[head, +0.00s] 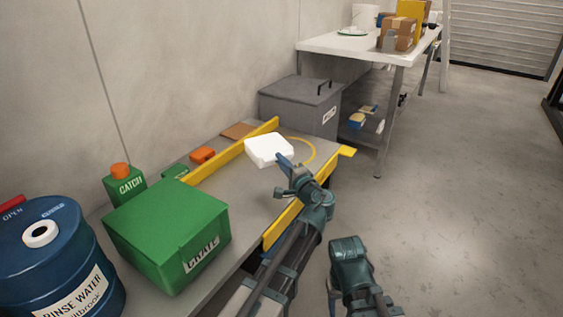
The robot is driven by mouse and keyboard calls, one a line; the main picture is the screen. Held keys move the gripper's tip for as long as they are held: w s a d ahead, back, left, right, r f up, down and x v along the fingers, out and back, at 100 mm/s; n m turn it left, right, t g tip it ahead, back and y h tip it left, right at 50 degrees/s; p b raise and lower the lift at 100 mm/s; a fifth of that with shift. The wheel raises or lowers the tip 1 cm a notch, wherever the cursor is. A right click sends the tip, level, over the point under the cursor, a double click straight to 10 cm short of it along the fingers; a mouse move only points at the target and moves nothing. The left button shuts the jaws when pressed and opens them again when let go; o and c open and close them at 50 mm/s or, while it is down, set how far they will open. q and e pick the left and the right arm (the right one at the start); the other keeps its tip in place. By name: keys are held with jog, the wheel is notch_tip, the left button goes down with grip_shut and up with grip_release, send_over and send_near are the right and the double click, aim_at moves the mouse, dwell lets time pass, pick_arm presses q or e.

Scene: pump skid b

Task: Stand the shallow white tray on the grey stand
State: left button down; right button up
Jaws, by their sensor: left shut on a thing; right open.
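The shallow white tray (268,149) is held over the grey bench top, near a yellow ring marked there. My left gripper (283,162) is shut on the tray's near right edge. The tray looks about level; I cannot tell how high it is above the surface. My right arm shows at the bottom middle, off the bench, and its fingertips do not show. I cannot make out a separate grey stand; the grey surface with the yellow ring (312,152) is partly hidden by the tray and my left gripper.
Yellow rails (232,152) run along the bench. A green crate (166,232), a green catch container (123,184) and a blue rinse-water drum (45,255) stand left. A grey lidded bin (300,103) stands behind the bench. The floor at right is clear.

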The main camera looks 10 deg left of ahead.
pick_arm(q)
jog(key=shift+f+b, duration=4.75)
jog(key=shift+f, duration=0.35)
jog(key=shift+f+b, duration=0.55)
jog(key=shift+f, duration=0.05)
jog(key=c, duration=0.8)
grip_release()
jog(key=shift+c, duration=0.2)
